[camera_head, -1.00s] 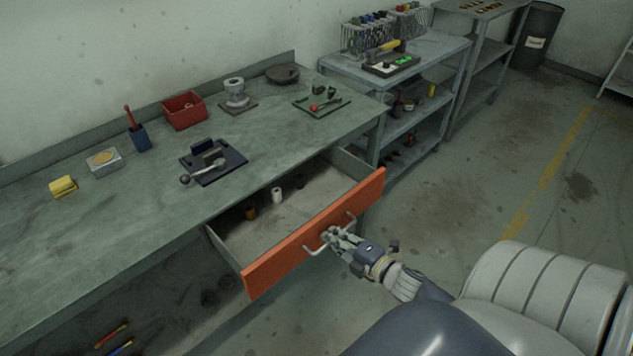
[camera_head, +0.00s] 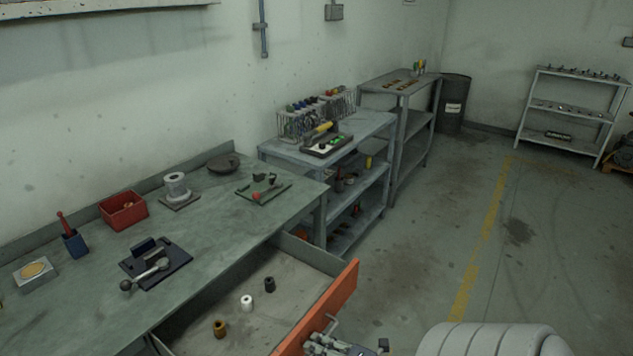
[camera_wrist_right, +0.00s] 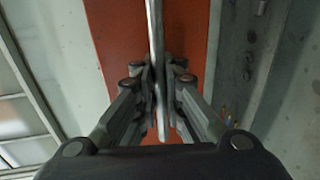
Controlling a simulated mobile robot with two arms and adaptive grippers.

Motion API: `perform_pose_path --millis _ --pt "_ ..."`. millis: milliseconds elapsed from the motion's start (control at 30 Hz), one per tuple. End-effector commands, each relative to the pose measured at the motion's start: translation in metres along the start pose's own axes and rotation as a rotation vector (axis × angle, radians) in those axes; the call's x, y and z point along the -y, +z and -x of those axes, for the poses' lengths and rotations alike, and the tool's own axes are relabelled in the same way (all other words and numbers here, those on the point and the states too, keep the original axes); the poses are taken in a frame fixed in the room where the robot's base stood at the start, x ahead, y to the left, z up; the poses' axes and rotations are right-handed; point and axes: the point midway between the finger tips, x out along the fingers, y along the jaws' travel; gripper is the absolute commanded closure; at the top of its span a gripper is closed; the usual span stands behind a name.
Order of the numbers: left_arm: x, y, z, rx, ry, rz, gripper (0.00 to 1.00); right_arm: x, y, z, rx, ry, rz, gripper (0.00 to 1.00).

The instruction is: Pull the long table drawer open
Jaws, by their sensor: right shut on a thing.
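The long table drawer (camera_head: 290,290) stands open, pulled out from under the grey-green workbench (camera_head: 90,290). Its orange front (camera_head: 330,302) runs diagonally at the bottom of the head view, and its lower end is cut off by the frame edge. My right gripper (camera_head: 322,342) is at the drawer's metal handle (camera_head: 333,325). In the right wrist view the gripper (camera_wrist_right: 160,88) is shut around the handle bar (camera_wrist_right: 155,30), with the orange front (camera_wrist_right: 118,30) behind it. Inside the drawer lie a brown, a white and a dark small cylinder. My left gripper is not in view.
The bench top holds a red bin (camera_head: 124,211), a dark plate with a lever part (camera_head: 155,265), a flanged fitting (camera_head: 177,188) and a green tray (camera_head: 263,190). Shelves (camera_head: 340,150) stand beyond the bench. The floor (camera_head: 420,250) to the right is clear.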

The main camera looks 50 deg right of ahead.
Motion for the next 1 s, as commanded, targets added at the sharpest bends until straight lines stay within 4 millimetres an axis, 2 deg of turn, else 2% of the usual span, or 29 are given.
perform_pose_path --millis 33,100,133,433,567,667,1000 --pt "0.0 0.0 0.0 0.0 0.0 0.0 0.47 -0.001 0.0 -0.001 -0.001 0.003 0.001 0.89" --pt "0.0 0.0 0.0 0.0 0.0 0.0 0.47 -0.001 0.0 -0.001 -0.001 0.003 0.0 0.73" --pt "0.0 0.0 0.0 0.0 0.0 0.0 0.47 -0.001 0.0 -0.001 -0.001 0.003 0.0 0.71" --pt "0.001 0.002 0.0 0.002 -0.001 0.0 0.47 -0.001 0.0 0.0 0.0 0.001 0.0 0.71" --pt "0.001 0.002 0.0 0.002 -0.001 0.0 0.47 0.0 0.0 0.009 0.001 0.0 0.0 0.71" --pt "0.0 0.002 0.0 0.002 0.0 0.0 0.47 0.001 0.0 0.025 0.001 -0.002 -0.001 0.71" --pt "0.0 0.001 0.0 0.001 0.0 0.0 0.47 0.001 0.0 0.095 0.002 -0.002 -0.001 0.71"
